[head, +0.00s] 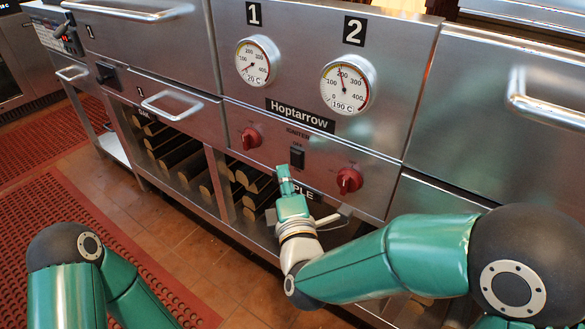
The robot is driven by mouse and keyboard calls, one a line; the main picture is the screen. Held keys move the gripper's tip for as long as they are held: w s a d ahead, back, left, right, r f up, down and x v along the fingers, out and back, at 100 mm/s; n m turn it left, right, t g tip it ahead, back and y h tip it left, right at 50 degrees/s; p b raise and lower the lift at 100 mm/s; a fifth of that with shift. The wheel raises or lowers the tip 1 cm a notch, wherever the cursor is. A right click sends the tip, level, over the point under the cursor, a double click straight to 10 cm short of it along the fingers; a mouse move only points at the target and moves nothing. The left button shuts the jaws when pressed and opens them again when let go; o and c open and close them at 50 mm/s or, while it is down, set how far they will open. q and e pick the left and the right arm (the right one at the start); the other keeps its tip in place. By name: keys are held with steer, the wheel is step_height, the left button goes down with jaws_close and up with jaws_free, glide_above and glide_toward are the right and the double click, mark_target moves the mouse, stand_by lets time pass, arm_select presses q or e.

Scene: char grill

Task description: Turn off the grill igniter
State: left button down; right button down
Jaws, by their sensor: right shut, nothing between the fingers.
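The igniter switch (297,158) is a small black rocker on the steel front panel, below the printed word "IGNITER" and between two red knobs. Its position, on or off, is too small to tell. My right gripper (283,176) is green, shut and empty. Its tip is just below and left of the switch in the picture; I cannot tell whether it touches the panel. My left arm shows at the lower left, but its gripper is not in view.
A red knob (251,138) is left of the switch and another red knob (348,180) is right of it. Dial 1 (257,61) and dial 2 (348,84) sit above. Logs (180,160) lie in the open shelf below. A handle (545,105) sticks out at right.

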mark_target(294, 155)
steer(key=shift+w+d+r, duration=0.2)
steer(key=shift+w+d, duration=0.75)
steer(key=shift+w, duration=0.2)
steer(key=shift+w+d+r+p, duration=0.25)
steer(key=shift+r+p, duration=0.2)
steer(key=shift+p, duration=0.15)
steer(key=shift+f+m, duration=0.25)
steer(key=shift+m, duration=0.05)
steer(key=shift+a, duration=0.1)
